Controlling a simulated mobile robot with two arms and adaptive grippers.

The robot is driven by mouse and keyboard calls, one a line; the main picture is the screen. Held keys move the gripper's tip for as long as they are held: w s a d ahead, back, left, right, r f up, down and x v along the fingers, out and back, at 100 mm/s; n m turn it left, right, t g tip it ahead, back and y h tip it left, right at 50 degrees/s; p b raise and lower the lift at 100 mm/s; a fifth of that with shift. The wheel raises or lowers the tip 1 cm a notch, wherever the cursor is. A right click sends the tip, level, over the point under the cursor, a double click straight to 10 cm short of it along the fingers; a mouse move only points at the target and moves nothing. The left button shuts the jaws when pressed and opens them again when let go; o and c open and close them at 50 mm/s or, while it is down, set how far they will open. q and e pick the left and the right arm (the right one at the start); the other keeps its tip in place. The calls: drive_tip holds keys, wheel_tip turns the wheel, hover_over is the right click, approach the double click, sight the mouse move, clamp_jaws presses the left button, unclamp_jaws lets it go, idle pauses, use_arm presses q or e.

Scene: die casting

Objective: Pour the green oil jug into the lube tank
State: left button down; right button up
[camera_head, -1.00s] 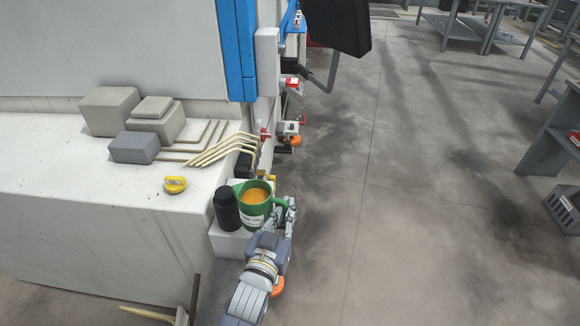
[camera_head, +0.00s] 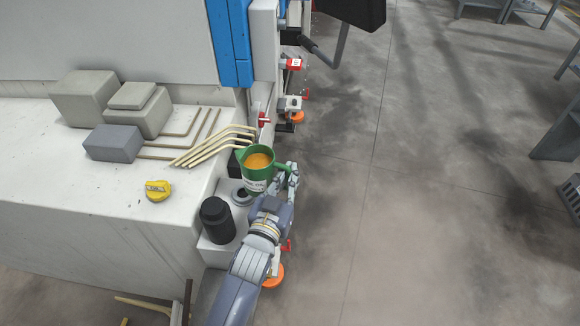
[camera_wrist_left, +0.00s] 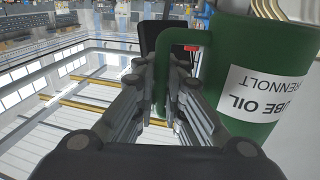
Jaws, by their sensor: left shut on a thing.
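The green oil jug (camera_head: 254,166) holds amber oil and stands nearly upright, raised over the white box at the machine's side. My left gripper (camera_head: 288,177) is shut on the jug's handle at its right side. In the left wrist view the fingers (camera_wrist_left: 163,85) close around the green handle, and the jug (camera_wrist_left: 262,60) fills the right with a white "LUBE OIL" label. A white lube tank (camera_head: 221,246) sits at the base's corner, with a round dark opening (camera_head: 241,196) partly behind the jug and arm. My right gripper is not in view.
A black bottle (camera_head: 217,220) stands on the white box, left of my arm. A yellow cap (camera_head: 158,190), grey blocks (camera_head: 114,143) and bent rods (camera_head: 213,146) lie on the ledge.

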use_arm(q)
drive_tip(key=shift+s+r, duration=0.25)
drive_tip(key=shift+r, duration=0.05)
drive_tip(key=shift+s+r, duration=0.15)
drive_tip(key=shift+s, duration=0.05)
drive_tip(key=shift+w+f, duration=0.1)
drive_tip(key=shift+f, duration=0.15)
wheel_tip(320, 180, down, 3)
drive_tip(key=shift+r+b, duration=0.1)
drive_tip(key=shift+b, duration=0.7)
drive_tip(key=r+n+p, duration=0.1)
drive_tip(key=r+p, duration=0.1)
drive_tip(key=p, duration=0.1)
drive_tip(key=shift+d+r+n, duration=0.25)
drive_tip(key=shift+r+n, duration=0.05)
drive_tip(key=shift+n, duration=0.1)
drive_tip(key=shift+f, duration=0.15)
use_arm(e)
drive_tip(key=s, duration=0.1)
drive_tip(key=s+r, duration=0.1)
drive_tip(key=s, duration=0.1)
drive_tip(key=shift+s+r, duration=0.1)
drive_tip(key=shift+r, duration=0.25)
